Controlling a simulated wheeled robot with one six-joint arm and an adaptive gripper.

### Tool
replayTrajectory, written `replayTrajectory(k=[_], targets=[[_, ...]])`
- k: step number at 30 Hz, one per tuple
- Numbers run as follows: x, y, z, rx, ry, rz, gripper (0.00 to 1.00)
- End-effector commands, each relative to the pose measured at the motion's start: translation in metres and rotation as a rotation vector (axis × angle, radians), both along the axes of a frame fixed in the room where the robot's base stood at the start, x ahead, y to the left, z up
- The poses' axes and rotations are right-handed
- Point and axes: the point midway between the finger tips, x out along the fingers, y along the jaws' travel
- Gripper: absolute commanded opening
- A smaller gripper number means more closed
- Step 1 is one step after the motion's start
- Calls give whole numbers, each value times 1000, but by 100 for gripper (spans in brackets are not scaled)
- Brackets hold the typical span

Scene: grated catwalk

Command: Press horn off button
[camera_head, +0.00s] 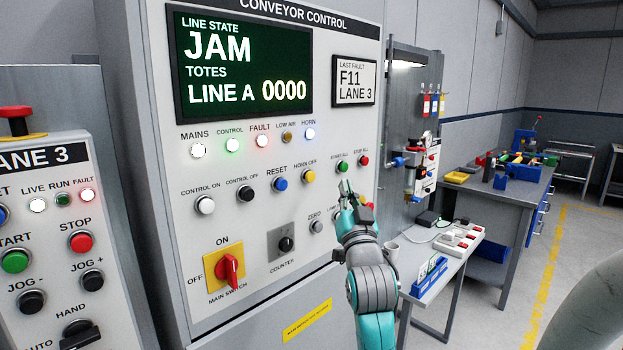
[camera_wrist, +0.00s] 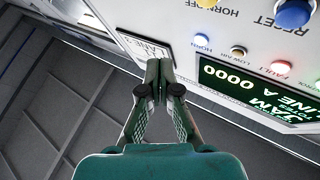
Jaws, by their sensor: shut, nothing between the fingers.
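The yellow horn off button (camera_head: 308,175) is on the conveyor control panel (camera_head: 255,240), under the label HORN OFF and right of the blue reset button (camera_head: 280,184). In the wrist view the horn off button (camera_wrist: 205,2) is cut by the top edge, with its label upside down. My gripper (camera_head: 346,190) is shut and empty. In the head view it is right of and slightly below the yellow button, apart from it. In the wrist view my gripper (camera_wrist: 160,62) shows closed fingertips near the last fault plate (camera_wrist: 150,48). The horn lamp (camera_head: 309,134) is lit bluish white.
Green start all (camera_head: 341,167) and red stop all (camera_head: 363,160) buttons sit close by, above my gripper. The lane 3 box (camera_head: 50,240) stands at left. A small table (camera_head: 440,285) and a workbench (camera_head: 510,185) stand at right.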

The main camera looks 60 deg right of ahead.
Motion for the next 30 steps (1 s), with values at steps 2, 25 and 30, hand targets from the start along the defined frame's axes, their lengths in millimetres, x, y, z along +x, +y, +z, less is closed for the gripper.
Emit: replayTrajectory(k=[2, 25, 30], targets=[[11, -2, 0, 0, 1, 2, 0], [73, -17, 0, -2, 0, 0, 0], [73, -17, 0, -2, 0, 0, 0]])
